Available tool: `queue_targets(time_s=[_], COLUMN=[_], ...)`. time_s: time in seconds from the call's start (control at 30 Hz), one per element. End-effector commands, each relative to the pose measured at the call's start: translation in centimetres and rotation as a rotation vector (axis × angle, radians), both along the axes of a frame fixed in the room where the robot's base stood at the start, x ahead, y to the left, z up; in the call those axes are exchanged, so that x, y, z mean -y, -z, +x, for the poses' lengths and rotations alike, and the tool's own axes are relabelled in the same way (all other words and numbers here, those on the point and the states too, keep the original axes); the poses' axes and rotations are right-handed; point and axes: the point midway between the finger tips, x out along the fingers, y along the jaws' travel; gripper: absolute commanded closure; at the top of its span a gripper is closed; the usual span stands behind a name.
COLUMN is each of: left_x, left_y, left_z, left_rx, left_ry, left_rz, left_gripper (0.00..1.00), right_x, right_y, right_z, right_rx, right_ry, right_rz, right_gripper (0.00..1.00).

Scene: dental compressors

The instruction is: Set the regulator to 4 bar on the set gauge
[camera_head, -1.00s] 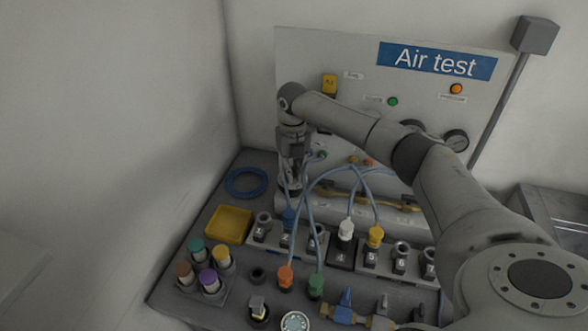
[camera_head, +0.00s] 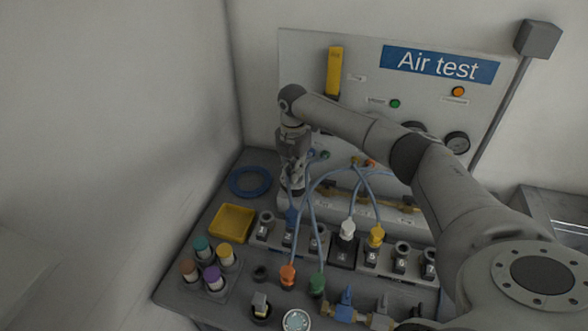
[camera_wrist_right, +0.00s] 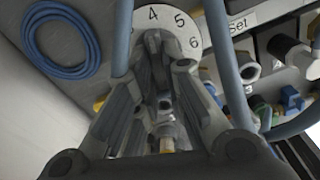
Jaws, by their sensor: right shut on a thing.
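My right gripper (camera_head: 292,188) is low in front of the panel, at its left end, and its arm crosses in front of the panel. In the right wrist view its fingers (camera_wrist_right: 165,75) are shut on a dark knob, which they mostly hide. A white dial (camera_wrist_right: 190,30) with the numbers 4, 5 and 6 shows behind the fingers, next to a label (camera_wrist_right: 240,25) reading "Set". One round gauge (camera_head: 457,142) is at the panel's right; another (camera_head: 413,127) is partly hidden by my arm. Their readings are too small to tell. My left gripper is out of view.
A yellow upright bar (camera_head: 334,72) is on the panel. Blue hoses (camera_head: 312,215) loop close to my right gripper. A blue coil (camera_head: 250,182), a yellow tray (camera_head: 232,222) and several coloured-capped cylinders (camera_head: 211,274) lie left. Numbered sockets (camera_head: 401,262) run along the front.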

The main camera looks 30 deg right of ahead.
Motion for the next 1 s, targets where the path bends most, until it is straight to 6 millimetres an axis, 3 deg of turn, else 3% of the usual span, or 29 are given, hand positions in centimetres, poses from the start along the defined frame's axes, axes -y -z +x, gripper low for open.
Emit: queue_targets(time_s=[0.7,0.73,0.87,1.0], left_x=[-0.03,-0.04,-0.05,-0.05], left_y=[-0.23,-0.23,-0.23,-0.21], left_z=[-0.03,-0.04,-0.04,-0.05], left_rx=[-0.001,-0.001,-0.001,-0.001], left_ry=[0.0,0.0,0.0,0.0], left_rz=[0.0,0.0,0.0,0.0], left_gripper=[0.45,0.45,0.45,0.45], right_x=[0.14,0.14,0.12,0.06], right_y=[-0.33,-0.33,-0.28,-0.17], right_z=[0.33,0.33,0.29,0.2], right_rx=[0.01,0.01,0.008,0.005], right_ry=[0.08,0.08,0.08,0.079], right_rz=[-0.002,-0.002,-0.002,-0.001], right_gripper=[1.0,0.88,0.71,0.68])
